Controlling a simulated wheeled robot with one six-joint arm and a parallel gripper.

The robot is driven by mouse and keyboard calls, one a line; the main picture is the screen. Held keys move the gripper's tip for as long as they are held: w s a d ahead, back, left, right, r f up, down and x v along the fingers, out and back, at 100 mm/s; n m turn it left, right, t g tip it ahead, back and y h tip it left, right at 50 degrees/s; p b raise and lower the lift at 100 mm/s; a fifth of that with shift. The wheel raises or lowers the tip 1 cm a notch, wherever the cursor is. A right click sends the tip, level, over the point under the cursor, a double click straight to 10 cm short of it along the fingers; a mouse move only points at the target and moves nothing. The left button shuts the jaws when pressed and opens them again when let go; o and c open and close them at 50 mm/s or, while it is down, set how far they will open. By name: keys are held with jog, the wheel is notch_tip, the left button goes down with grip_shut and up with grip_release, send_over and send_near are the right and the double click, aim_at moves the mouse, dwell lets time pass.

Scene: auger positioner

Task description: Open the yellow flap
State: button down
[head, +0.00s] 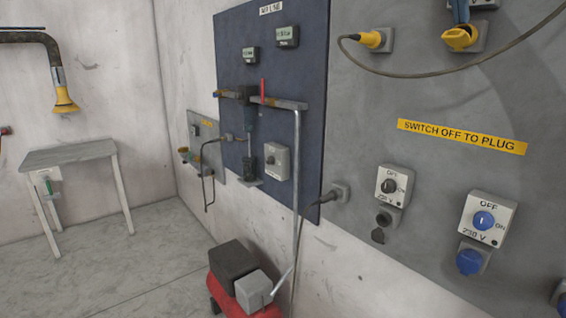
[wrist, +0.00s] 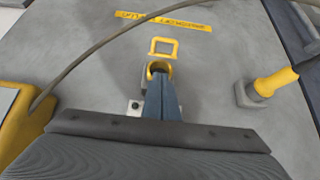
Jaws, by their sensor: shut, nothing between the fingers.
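The yellow flap (head: 460,38) is on a grey wall socket at the top right of the head view. In the wrist view it shows as a yellow square loop (wrist: 163,47) just beyond a round yellow rim (wrist: 160,70). My gripper (head: 461,12) comes from above in the head view, its blue-grey fingers together and empty. In the wrist view my gripper (wrist: 160,85) ends at the rim and covers part of it. I cannot tell whether the fingertips touch the flap, or how far the flap stands open.
A yellow plug (head: 372,40) in a socket sits left of the flap, with a cable looping below both. A yellow sign (head: 462,136), a black-knob switch (head: 394,185) and a blue-knob switch (head: 486,218) are lower on the grey panel (head: 345,110). Floor is free at left.

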aim_at(456, 35)
jog(key=shift+a+f+b, duration=0.15)
jog(key=shift+f+b, duration=1.1)
jog(key=shift+f, duration=0.4)
jog(key=shift+w+f+b, duration=0.15)
jog(key=shift+f+b, duration=0.2)
jog(key=s+a+f+b, duration=0.3)
jog(key=s+a+b, duration=0.2)
jog(key=a, duration=0.1)
jog(key=shift+f, duration=0.2)
dwell(0.5)
jog(key=shift+s, duration=0.1)
